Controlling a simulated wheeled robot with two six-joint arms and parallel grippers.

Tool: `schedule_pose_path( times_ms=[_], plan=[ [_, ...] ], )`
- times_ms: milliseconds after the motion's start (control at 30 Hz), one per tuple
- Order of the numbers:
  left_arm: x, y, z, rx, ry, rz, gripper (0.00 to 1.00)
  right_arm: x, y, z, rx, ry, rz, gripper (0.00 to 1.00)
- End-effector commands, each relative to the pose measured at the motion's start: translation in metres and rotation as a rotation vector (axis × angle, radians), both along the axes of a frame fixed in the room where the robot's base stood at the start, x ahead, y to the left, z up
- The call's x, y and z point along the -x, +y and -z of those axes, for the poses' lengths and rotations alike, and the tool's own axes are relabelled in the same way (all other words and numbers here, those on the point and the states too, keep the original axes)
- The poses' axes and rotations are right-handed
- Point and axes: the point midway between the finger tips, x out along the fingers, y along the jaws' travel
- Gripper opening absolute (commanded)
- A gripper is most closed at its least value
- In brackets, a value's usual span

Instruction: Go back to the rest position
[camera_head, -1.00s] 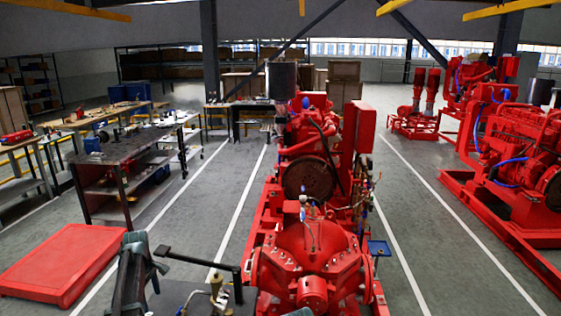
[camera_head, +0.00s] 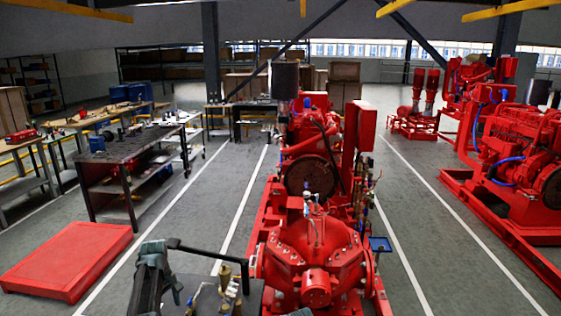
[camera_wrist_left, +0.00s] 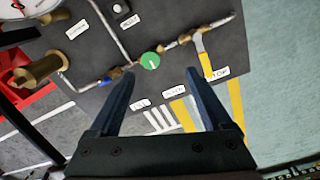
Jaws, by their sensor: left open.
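My left gripper (camera_wrist_left: 158,76) is open in the left wrist view, with its two dark fingers apart and nothing between them. A dark panel (camera_wrist_left: 225,45) lies beyond the fingers. It carries a green round knob (camera_wrist_left: 150,61), a valve with a yellow handle (camera_wrist_left: 205,62), thin pipes and white labels. I cannot tell whether the fingers touch the panel. In the head view my left arm shows at the bottom left, beside the dark panel (camera_head: 208,300) with brass fittings (camera_head: 227,284). The gripper's fingertips are not clear there. My right gripper does not show.
A red pumpset (camera_head: 312,245) stands just right of the panel. A low red platform (camera_head: 65,260) lies at the left, with a dark workbench (camera_head: 130,148) behind it. More red machines (camera_head: 520,150) stand at the right. Grey floor lies open between the white lines.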

Motion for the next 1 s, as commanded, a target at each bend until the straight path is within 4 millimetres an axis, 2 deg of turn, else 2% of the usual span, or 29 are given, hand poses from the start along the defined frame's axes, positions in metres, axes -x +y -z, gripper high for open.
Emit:
schedule_pose_path(
  times_ms=[33,267,400,600,733,1000],
  plan=[
    [0.014,-0.017,0.0,-0.002,-0.002,0.062,0.82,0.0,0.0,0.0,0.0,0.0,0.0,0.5],
    [0.068,-0.085,0.0,-0.012,-0.017,0.416,0.82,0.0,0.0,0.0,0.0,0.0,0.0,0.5],
    [0.116,-0.133,0.0,-0.024,-0.03,0.702,0.82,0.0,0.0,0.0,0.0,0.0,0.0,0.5],
    [0.188,-0.186,0.0,-0.045,-0.048,1.118,0.82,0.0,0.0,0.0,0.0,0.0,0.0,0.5],
    [0.191,-0.22,0.003,-0.05,-0.008,1.226,0.82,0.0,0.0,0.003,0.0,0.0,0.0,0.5],
    [0.223,-0.277,0.007,-0.067,0.08,1.397,0.82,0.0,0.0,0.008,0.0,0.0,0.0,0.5]
  ],
)
